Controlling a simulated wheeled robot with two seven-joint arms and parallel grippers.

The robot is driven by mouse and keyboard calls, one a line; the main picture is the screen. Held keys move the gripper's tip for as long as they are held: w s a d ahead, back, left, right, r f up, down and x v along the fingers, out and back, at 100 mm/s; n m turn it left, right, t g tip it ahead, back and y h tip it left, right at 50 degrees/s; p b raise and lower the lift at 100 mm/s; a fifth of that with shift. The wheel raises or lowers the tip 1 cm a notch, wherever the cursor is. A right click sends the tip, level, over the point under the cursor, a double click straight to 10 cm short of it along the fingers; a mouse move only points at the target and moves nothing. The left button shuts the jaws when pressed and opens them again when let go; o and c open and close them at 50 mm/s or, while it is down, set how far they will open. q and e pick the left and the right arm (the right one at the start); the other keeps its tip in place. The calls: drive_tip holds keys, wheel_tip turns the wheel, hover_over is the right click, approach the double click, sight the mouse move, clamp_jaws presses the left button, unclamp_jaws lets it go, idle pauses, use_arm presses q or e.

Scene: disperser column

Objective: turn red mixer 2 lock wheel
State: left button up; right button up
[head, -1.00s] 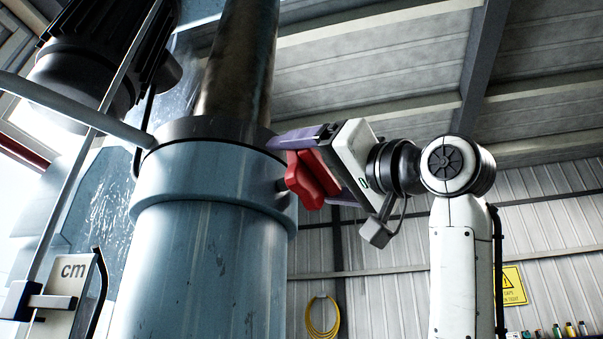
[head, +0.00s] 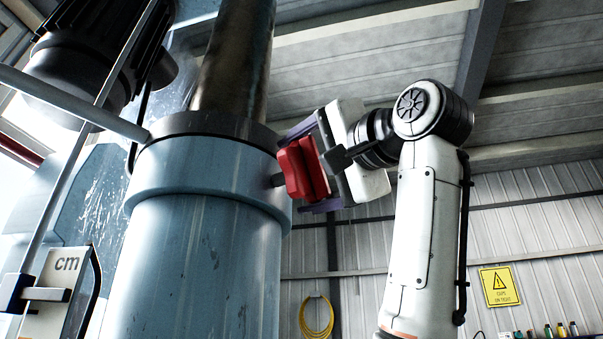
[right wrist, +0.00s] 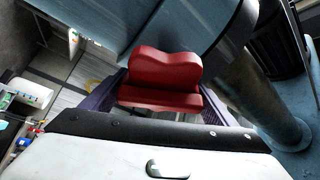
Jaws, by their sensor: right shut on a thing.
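The red lock wheel (head: 303,169) sits on a short dark stem at the right side of the blue-grey column's collar (head: 205,170). My right gripper (head: 308,165) is shut on the wheel, with one purple finger above it and one below it in the head view. In the right wrist view the red wheel (right wrist: 162,80) lies between the two purple fingers (right wrist: 160,100), its lobed edge facing the column. My left gripper is not in view.
A grey horizontal bar (head: 70,103) and a dark motor (head: 100,65) stand left of the column. A scale marked cm (head: 60,285) is at lower left. A yellow hose (head: 316,317) and a yellow warning sign (head: 500,286) are on the back wall.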

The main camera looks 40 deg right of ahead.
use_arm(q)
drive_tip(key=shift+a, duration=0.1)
use_arm(e)
drive_tip(key=shift+a+f, duration=0.1)
drive_tip(key=shift+f, duration=0.05)
drive_tip(key=o, duration=0.9)
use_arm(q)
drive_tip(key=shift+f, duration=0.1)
use_arm(e)
drive_tip(key=shift+s, duration=0.1)
use_arm(q)
drive_tip(key=b, duration=0.1)
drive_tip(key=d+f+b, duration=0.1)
drive_tip(key=b, duration=0.1)
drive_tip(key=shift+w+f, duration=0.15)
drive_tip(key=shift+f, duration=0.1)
use_arm(e)
drive_tip(key=v, duration=1)
